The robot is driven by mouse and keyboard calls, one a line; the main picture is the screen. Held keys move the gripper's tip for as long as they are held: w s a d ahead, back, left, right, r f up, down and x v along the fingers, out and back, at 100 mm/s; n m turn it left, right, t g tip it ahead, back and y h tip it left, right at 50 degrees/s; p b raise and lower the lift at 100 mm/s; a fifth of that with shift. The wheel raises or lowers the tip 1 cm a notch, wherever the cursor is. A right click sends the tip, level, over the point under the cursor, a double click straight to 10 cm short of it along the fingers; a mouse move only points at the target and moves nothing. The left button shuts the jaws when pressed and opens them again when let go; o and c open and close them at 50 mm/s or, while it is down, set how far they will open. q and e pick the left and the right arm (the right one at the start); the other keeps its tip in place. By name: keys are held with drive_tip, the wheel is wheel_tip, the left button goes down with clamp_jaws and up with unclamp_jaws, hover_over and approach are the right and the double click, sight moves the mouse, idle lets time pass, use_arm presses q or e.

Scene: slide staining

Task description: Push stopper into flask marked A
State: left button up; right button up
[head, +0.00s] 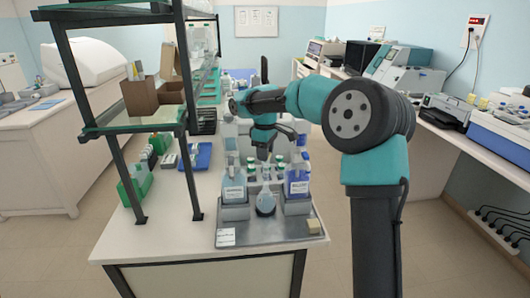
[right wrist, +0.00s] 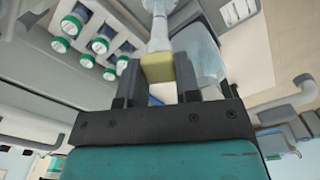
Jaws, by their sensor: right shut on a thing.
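My right gripper (head: 264,155) points down above the flask. In the right wrist view, my right gripper (right wrist: 158,72) is shut on a tan stopper (right wrist: 158,66). A pale, narrow shape, perhaps the flask's neck (right wrist: 158,28), shows just beyond the stopper. I cannot tell whether the stopper is inside it. My left gripper is not in view.
A labelled bottle (head: 234,188) stands left of the flask and a blue-filled bottle (head: 298,185) stands right. A small tan block (head: 313,227) lies at the tray's right corner. Green-capped vials (right wrist: 100,46) stand in a rack. A shelf frame (head: 187,110) rises at the left.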

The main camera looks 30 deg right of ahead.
drive_tip(key=o, duration=1.4)
drive_tip(key=shift+c, duration=0.2)
drive_tip(key=shift+r, duration=0.1)
drive_tip(key=shift+r, duration=2.95)
clamp_jaws()
drive_tip(key=shift+f, duration=2.35)
drive_tip(key=shift+r, duration=3)
